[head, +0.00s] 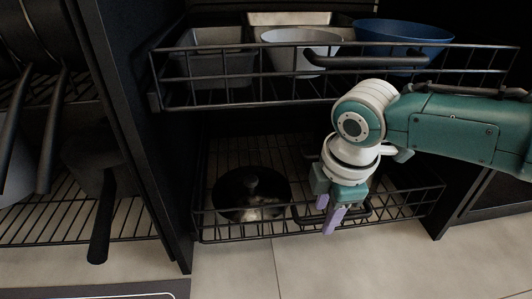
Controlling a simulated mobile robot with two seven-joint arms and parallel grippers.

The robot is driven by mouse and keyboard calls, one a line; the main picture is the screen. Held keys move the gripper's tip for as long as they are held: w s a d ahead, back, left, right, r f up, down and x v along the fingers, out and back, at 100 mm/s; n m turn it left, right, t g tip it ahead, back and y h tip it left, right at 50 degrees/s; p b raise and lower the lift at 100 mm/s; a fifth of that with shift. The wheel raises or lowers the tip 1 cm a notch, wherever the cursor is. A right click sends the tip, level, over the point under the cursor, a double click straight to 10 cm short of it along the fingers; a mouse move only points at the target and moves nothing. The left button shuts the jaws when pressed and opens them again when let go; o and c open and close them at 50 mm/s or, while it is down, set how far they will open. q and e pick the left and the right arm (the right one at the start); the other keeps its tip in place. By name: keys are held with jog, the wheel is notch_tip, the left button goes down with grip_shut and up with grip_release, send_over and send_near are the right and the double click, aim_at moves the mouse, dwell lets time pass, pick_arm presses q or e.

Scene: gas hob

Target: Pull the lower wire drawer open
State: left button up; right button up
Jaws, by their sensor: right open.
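The lower wire drawer (290,234) is a black wire basket low in the dark cabinet, near the floor. A dark pan lid (232,191) with a knob lies inside it on the left. The drawer's handle (362,215) is a dark bar at its front, partly hidden by my gripper. My right gripper (327,212), green with purple fingertips, is open in front of the drawer's front wires, at the left part of the handle. I cannot tell whether it touches the handle. My left gripper is not in view.
The upper wire drawer (215,104) is above, holding a grey bowl (298,52), a blue bowl (402,36) and metal pans, with its handle (366,61) in front. Pans hang in a rack at left. Tiled floor (360,268) in front is clear.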

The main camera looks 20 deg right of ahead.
jog(key=shift+f, duration=0.4)
jog(key=shift+r, duration=0.1)
jog(key=shift+c, duration=0.2)
grip_shut()
dwell(0.9)
